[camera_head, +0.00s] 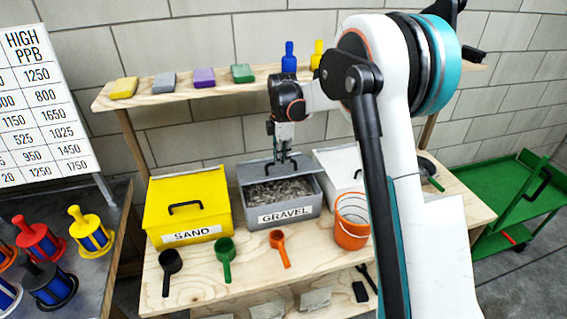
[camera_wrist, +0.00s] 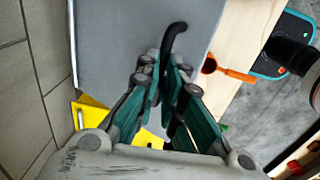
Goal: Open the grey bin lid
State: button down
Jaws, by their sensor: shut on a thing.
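The grey bin (camera_head: 297,228), labelled GRAVEL, stands on the wooden bench between the yellow and white bins. Its grey lid (camera_head: 256,172) is raised at the front and tilted back, and gravel (camera_head: 280,191) shows inside. In the wrist view the lid (camera_wrist: 125,45) fills the upper middle, with its black handle (camera_wrist: 174,38) curving up from between my fingers. My gripper (camera_head: 283,157) is shut on the lid handle, above the bin; it also shows in the wrist view (camera_wrist: 168,72). The fingers partly hide the handle.
A yellow SAND bin (camera_head: 158,210) is on the left, its lid shut. A white bin (camera_head: 342,172) and orange bucket (camera_head: 352,240) are on the right, partly behind my arm. Scoops lie in front. A shelf (camera_head: 215,85) with blocks and bottles runs behind, above the bins.

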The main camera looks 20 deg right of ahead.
jog(key=shift+w, duration=0.25)
jog(key=c, duration=1.7)
grip_release()
jog(key=shift+w+f, duration=0.1)
jog(key=shift+f, duration=0.05)
jog(key=shift+w+f, duration=0.1)
jog(key=shift+w, duration=0.1)
jog(key=shift+s, duration=0.1)
jog(key=r, duration=1.2)
jog(key=shift+s, duration=0.4)
